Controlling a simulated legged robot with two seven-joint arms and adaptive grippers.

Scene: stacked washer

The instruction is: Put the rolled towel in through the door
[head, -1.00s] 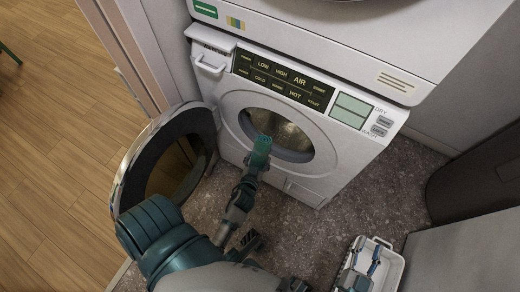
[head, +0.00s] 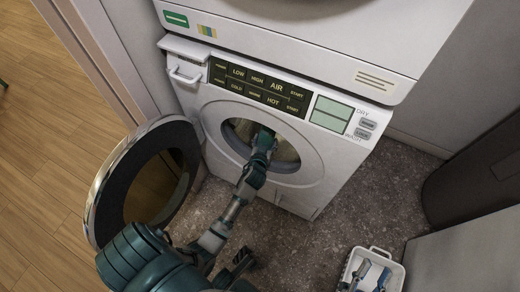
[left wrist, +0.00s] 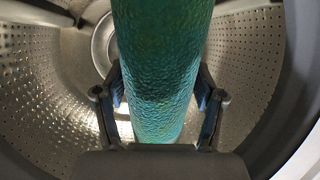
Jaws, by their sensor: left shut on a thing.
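My left gripper (head: 262,145) reaches into the round opening of the lower washer (head: 240,150). In the left wrist view its two fingers (left wrist: 160,100) are on either side of the rolled towel (left wrist: 163,70), a textured teal-green cylinder, and are shut on it. The towel's far end is cut off by the top of that view, with the perforated drum (left wrist: 60,85) around it. The washer door (head: 110,190) stands swung wide open to the left.
A white basket (head: 350,262) is on the speckled floor at the lower right. A second appliance (head: 300,35) is stacked above the washer. Dark and grey furniture (head: 480,180) stands at the right. The floor before the washer's right side is clear.

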